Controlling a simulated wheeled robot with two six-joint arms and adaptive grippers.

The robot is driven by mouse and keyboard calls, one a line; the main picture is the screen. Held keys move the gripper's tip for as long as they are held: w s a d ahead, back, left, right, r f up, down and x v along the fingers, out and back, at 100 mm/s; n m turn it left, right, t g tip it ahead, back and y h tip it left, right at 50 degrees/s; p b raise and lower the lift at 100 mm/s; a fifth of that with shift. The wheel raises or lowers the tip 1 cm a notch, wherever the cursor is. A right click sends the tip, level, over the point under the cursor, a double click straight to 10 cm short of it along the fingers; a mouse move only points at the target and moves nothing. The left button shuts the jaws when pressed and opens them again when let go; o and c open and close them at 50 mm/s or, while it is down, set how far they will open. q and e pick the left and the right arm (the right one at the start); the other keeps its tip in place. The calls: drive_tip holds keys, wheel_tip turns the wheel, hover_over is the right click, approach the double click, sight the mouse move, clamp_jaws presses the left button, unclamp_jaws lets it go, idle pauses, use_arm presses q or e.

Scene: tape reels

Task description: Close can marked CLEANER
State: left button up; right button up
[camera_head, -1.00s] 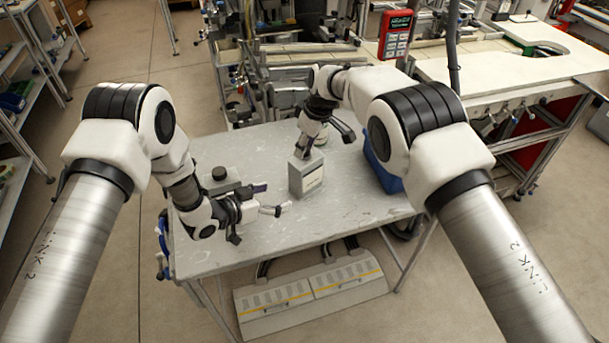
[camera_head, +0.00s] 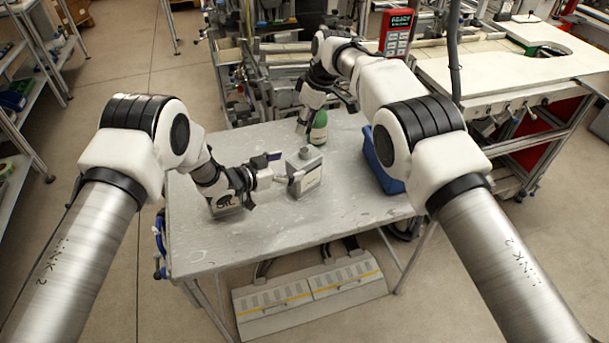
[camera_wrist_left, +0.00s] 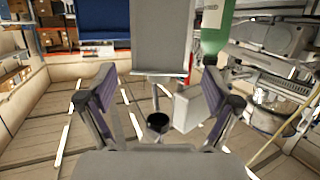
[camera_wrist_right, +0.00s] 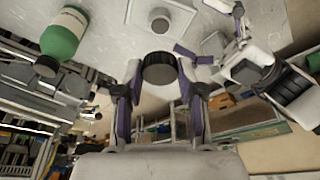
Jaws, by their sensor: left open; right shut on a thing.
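A grey can (camera_head: 306,172) stands upright near the middle of the table; its label is too small to read. In the right wrist view its round top opening (camera_wrist_right: 160,22) shows without a cap. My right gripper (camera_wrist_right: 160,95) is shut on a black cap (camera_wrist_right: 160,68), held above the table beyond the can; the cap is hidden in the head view. My left gripper (camera_head: 281,167) is open at the can's left side, its fingers pointing at it. In the left wrist view the can (camera_wrist_left: 160,40) appears upside down ahead of the fingers.
A green bottle (camera_head: 319,127) stands behind the can, close below my right gripper. A blue bin (camera_head: 384,165) sits at the table's right. A second container (camera_head: 226,207), partly hidden under my left arm, stands at the left. The table's front part is clear.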

sight(304, 161)
use_arm(q)
drive_tip(key=x, duration=0.6)
drive_tip(key=shift+w+d, duration=0.1)
drive_tip(key=c, duration=1.6)
drive_tip(key=shift+c, duration=0.3)
use_arm(e)
drive_tip(key=shift+s+f, duration=0.1)
drive_tip(key=shift+f, duration=2.35)
drive_tip(key=shift+f, duration=0.9)
use_arm(q)
clamp_jaws()
use_arm(e)
drive_tip(key=shift+f, duration=0.55)
